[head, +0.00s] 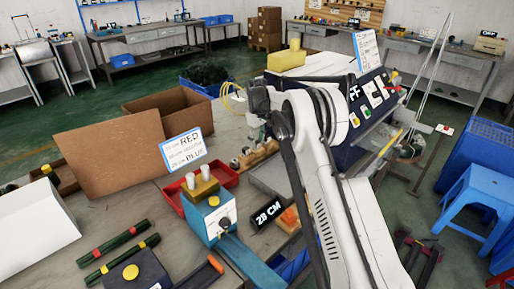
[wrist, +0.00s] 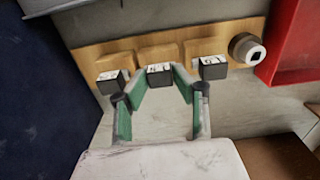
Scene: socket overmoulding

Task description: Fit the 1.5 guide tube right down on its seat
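A long wooden holder (wrist: 87,58) runs across the wrist view, with raised wooden blocks and black tags with white faces along it. The tag print is too small to read surely. A grey round tube-like piece (wrist: 248,48) with a dark square opening stands at the holder's right end. I cannot tell whether it is the 1.5 guide tube or how deep it sits. My gripper (wrist: 160,84) has its green-padded fingers apart, on either side of the middle tag (wrist: 160,76). I see nothing held between them. In the head view the holder (head: 262,152) lies below my gripper, which is partly hidden.
A red tray (wrist: 288,45) lies close to the holder's right end. In the head view a blue fixture (head: 212,218) with two white cylinders stands at front, near a sign (head: 183,150). Open cardboard boxes (head: 110,150) stand left. A dark sloped panel (head: 365,105) stands right.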

